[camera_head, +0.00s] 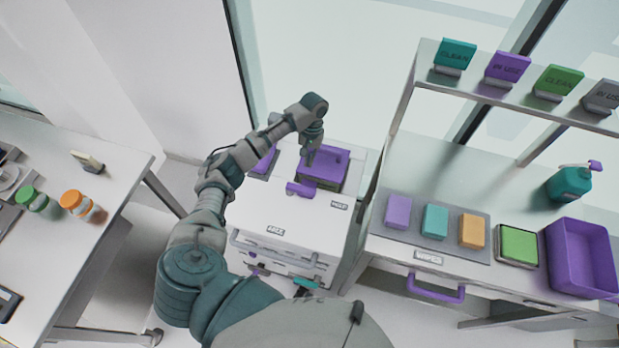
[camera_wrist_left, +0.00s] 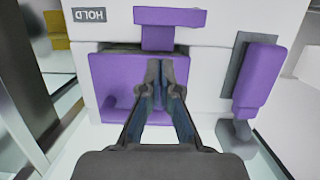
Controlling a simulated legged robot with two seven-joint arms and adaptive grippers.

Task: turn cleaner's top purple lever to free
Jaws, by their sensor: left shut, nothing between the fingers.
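The cleaner (camera_head: 275,212) is a white cabinet in the middle of the head view. Its top purple lever (camera_head: 300,188) lies at the near edge of a square purple lid (camera_head: 333,158). In the left wrist view, the lever (camera_wrist_left: 170,17) is a T-shaped bar above the purple lid (camera_wrist_left: 110,75), right of a HOLD label (camera_wrist_left: 90,15). My left gripper (camera_head: 311,158) points down over the lid. In the wrist view its fingertips (camera_wrist_left: 166,68) are together and empty, below the lever and apart from it. My right gripper is not in view.
Another purple part (camera_wrist_left: 260,80) stands at the right in the wrist view. A shelf unit (camera_head: 400,250) with sponges and a purple bin (camera_head: 582,285) stands right of the cleaner. A white table (camera_head: 120,165) with jars stands left. Floor shows between table and cleaner.

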